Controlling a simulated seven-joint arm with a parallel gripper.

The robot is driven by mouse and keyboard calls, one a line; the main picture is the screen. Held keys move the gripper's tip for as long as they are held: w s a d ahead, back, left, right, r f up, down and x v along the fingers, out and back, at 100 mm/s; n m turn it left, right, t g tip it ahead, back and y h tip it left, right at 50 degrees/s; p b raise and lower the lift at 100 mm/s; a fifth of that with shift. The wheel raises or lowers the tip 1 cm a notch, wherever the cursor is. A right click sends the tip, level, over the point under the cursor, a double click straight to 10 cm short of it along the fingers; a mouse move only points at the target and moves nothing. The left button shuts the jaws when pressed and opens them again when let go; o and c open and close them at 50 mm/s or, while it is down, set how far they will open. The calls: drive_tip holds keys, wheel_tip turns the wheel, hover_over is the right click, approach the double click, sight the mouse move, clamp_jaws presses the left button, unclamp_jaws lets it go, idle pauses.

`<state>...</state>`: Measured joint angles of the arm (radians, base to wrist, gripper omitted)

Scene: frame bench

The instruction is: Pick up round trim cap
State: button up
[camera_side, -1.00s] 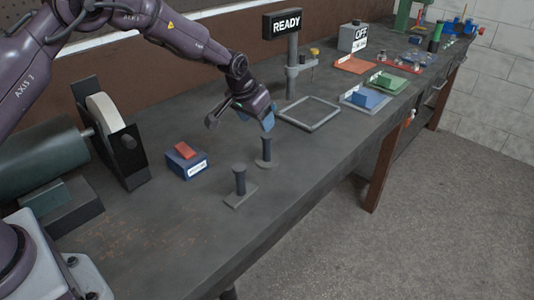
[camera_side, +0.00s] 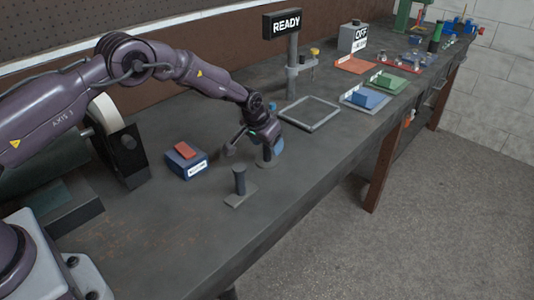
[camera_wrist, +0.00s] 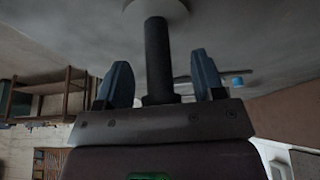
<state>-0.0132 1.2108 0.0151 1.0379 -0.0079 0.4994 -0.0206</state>
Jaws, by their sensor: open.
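The round trim cap (camera_side: 266,164) stands upright on the bench, a dark post on a flat round base. My gripper (camera_side: 269,148) is low at its post, with one blue finger showing to the right of it. In the wrist view the post of the round trim cap (camera_wrist: 157,50) runs between the two blue fingers of my gripper (camera_wrist: 161,82), with gaps on both sides. The gripper is open. Its body hides the top of the post in the side view. A similar post on a square base (camera_side: 239,188) stands nearer the camera.
A blue box with a red top (camera_side: 186,161) is left of my gripper. A grey open frame (camera_side: 309,114) lies to the right, near the READY sign post (camera_side: 292,75). The bench front is mostly clear.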

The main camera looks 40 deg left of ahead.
drive_tip(key=shift+c, duration=0.3)
drive_tip(key=c, duration=0.9)
drive_tip(key=shift+c, duration=0.2)
drive_tip(key=shift+r, duration=0.1)
